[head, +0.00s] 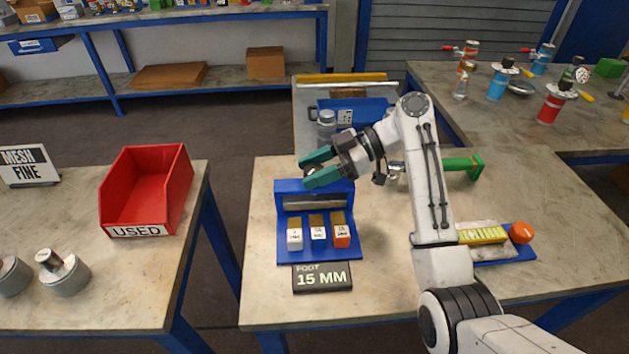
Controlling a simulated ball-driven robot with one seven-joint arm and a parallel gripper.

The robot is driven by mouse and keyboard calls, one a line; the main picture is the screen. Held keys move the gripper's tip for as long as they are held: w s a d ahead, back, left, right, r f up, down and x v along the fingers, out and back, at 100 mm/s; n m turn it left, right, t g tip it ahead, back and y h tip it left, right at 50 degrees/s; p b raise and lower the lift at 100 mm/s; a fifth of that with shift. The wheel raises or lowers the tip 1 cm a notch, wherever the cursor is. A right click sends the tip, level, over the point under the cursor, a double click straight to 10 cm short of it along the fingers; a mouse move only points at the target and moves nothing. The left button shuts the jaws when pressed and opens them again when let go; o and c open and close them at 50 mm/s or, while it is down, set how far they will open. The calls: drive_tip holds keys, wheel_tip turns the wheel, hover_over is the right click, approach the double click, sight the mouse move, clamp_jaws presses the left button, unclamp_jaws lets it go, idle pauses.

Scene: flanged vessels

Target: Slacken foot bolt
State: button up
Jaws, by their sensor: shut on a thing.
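My gripper (309,169), with two teal fingers, reaches in from the right to the top of a blue stand (284,187). The fingers are closed around a small dark rounded part (309,170), mostly hidden between them. I cannot tell whether it is a bolt or whether it is fixed to the stand. A silver bar (312,202) lies across the stand below the fingers. A black sign (322,278) in front reads "FOOT 15 MM".
A green-handled tool (460,165) lies behind my arm. A blue tray (525,250) with a yellow block and an orange ball (521,233) is at right. A red "USED" bin (145,190) stands on the left table. The bench's front left is clear.

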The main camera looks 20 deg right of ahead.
drive_tip(key=n+g+b, duration=0.1)
drive_tip(key=n+g, duration=0.1)
drive_tip(key=n+g+b, duration=0.1)
drive_tip(key=g, duration=0.1)
drive_tip(key=shift+d+f+n, duration=0.1)
drive_tip(key=shift+f+n, duration=0.1)
drive_tip(key=shift+n, duration=0.2)
drive_tip(key=n+g+h+b, duration=0.1)
drive_tip(key=n+g+b, duration=0.1)
drive_tip(key=g, duration=0.1)
drive_tip(key=shift+f+n+g+b, duration=0.1)
drive_tip(key=shift+n+g+b, duration=0.2)
drive_tip(key=shift+n+b, duration=0.1)
drive_tip(key=shift+n+g+b, duration=0.6)
drive_tip(key=shift+g+b, duration=0.05)
drive_tip(key=shift+g, duration=0.05)
drive_tip(key=o, duration=1)
drive_tip(key=shift+h, duration=0.3)
drive_tip(key=shift+r, duration=0.2)
